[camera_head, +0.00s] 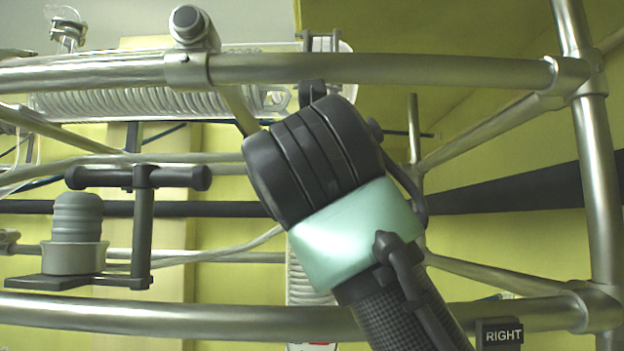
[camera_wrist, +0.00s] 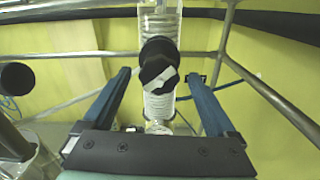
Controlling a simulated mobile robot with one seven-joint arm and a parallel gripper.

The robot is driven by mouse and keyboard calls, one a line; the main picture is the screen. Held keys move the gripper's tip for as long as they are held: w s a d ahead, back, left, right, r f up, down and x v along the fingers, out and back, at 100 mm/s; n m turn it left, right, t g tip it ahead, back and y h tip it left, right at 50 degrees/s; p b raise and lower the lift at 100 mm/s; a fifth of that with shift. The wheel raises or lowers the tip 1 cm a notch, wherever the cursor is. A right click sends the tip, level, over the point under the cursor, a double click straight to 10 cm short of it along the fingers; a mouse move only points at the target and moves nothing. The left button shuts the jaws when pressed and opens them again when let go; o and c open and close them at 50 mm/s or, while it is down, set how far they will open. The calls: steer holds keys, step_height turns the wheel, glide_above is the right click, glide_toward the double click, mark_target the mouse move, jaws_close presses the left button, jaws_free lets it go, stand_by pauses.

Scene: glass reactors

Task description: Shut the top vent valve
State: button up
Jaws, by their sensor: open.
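A black valve knob with a pale, angular patch on its face (camera_wrist: 157,66) sits on an upright glass column with a white coil (camera_wrist: 159,104) in the wrist view. It appears to be the top vent valve. My gripper (camera_wrist: 159,74) is open, its two blue fingers reaching forward on either side of the column. The knob shows between the fingertips, with a gap on both sides; whether it is level with the tips in depth I cannot tell. In the head view my own wrist hides the gripper and the knob; only part of the coiled column (camera_head: 305,283) shows below.
Metal frame rails cross the head view, with a front upper rail (camera_head: 400,70) and a right post (camera_head: 597,180). A horizontal glass coil (camera_head: 160,102) lies behind the upper rail. A grey stirrer-like unit (camera_head: 77,218) and a dark T-handle (camera_head: 140,178) stand left.

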steer(key=shift+w, duration=0.85)
steer(key=shift+c, duration=0.2)
steer(key=c, duration=1.3)
steer(key=shift+c, duration=0.2)
steer(key=shift+m, duration=0.4)
